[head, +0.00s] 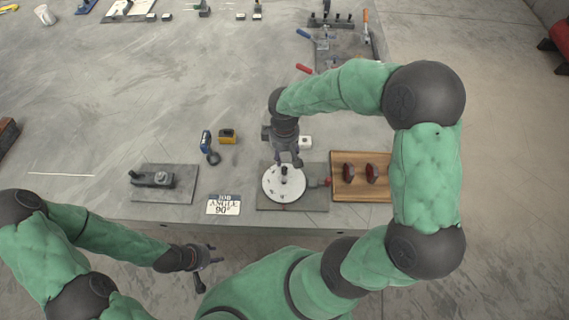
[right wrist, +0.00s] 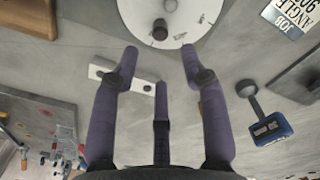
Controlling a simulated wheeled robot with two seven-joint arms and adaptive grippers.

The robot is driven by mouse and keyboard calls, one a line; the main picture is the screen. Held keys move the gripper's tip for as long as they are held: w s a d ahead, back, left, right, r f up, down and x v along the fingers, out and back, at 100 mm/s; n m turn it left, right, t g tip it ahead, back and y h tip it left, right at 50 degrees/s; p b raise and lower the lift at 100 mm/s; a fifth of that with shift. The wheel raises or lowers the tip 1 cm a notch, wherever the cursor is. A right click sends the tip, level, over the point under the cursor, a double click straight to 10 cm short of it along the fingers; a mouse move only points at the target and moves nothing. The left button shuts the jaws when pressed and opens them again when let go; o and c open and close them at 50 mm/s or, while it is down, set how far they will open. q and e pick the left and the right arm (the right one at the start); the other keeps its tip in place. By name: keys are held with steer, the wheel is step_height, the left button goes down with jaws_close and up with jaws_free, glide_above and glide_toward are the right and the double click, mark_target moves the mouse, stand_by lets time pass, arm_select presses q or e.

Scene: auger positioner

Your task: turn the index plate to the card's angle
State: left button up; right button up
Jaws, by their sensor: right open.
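My right gripper (head: 289,163) is open and empty, just above the plate's far side. My left gripper (head: 212,268) is open and empty in front of the table edge.
Further right is a wooden board (head: 343,190) with two dark red pieces. A grey fixture (head: 165,182) stands at left. A blue tool (head: 206,140), yellow block (head: 228,135) and white block (head: 306,142) lie behind.

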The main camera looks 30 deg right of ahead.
mark_target(284, 168)
step_height(284, 168, down, 9)
steer(key=shift+f+b, duration=0.2)
steer(key=shift+b, duration=1.05)
jaws_close()
